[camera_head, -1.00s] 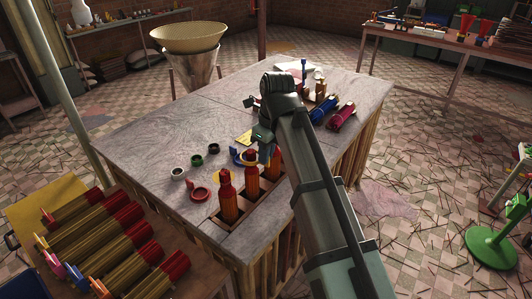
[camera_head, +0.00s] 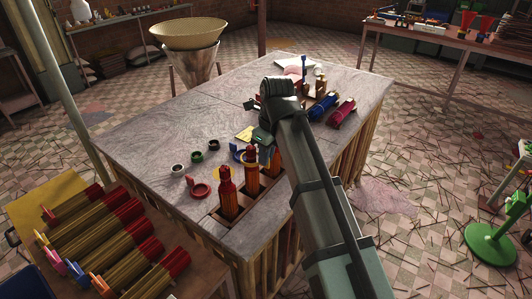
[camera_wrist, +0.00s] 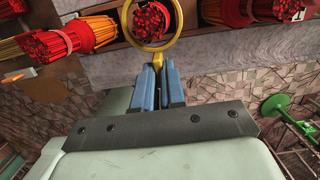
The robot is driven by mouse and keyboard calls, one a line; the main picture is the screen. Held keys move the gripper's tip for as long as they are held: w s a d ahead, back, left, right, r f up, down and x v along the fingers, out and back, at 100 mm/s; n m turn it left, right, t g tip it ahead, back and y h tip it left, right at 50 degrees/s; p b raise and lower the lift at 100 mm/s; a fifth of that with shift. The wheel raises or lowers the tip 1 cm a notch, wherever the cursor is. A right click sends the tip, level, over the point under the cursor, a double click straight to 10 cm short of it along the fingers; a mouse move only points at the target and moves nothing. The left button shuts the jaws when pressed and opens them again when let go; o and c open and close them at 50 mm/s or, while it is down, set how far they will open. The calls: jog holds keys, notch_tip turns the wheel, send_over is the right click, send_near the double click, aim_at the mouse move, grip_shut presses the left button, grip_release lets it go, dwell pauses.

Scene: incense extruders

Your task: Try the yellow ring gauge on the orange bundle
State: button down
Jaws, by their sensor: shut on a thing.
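My gripper (camera_wrist: 160,88) is shut on the handle of the yellow ring gauge (camera_wrist: 152,47). In the wrist view the ring frames the red-tipped end of an orange bundle (camera_wrist: 152,20); I cannot tell whether it is around the bundle or just above it. In the head view my gripper (camera_head: 264,152) is beside the upright bundles, and the middle bundle (camera_head: 252,180) has its top close to the ring. A nearer orange bundle (camera_head: 228,200) stands in the same row of slots. Part of the row is hidden behind my arm.
Blue (camera_head: 322,106) and red (camera_head: 342,112) rolls lie behind my arm. More bundles (camera_head: 105,235) lie on the lower left table.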

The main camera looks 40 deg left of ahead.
jog(key=shift+f, duration=4.4)
dwell(0.8)
jog(key=shift+r, duration=8.6)
